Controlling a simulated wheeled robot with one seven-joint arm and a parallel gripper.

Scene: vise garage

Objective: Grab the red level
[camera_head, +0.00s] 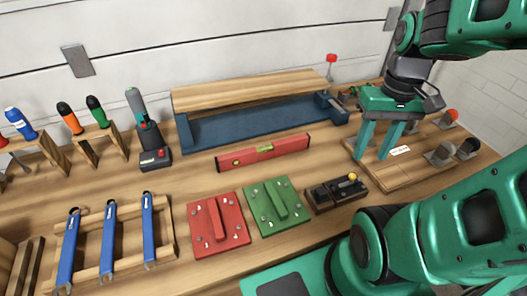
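The red level (240,160) is a long red bar with yellow-green vials. It lies on the workbench in front of the blue vise, slightly tilted in the picture. My gripper (372,151) is at the right, above a wooden board, with its two green fingers pointing down and apart. Nothing shows between the fingers. The gripper is to the right of the level and apart from it.
The blue vise (245,121) with a wooden plank (250,91) stands behind the level. Red (232,236) and green (262,222) plates and a dark block (322,198) lie in front. A wooden board (402,174) with knobs is at right. Blue wrenches (109,235) lie on a rack at left.

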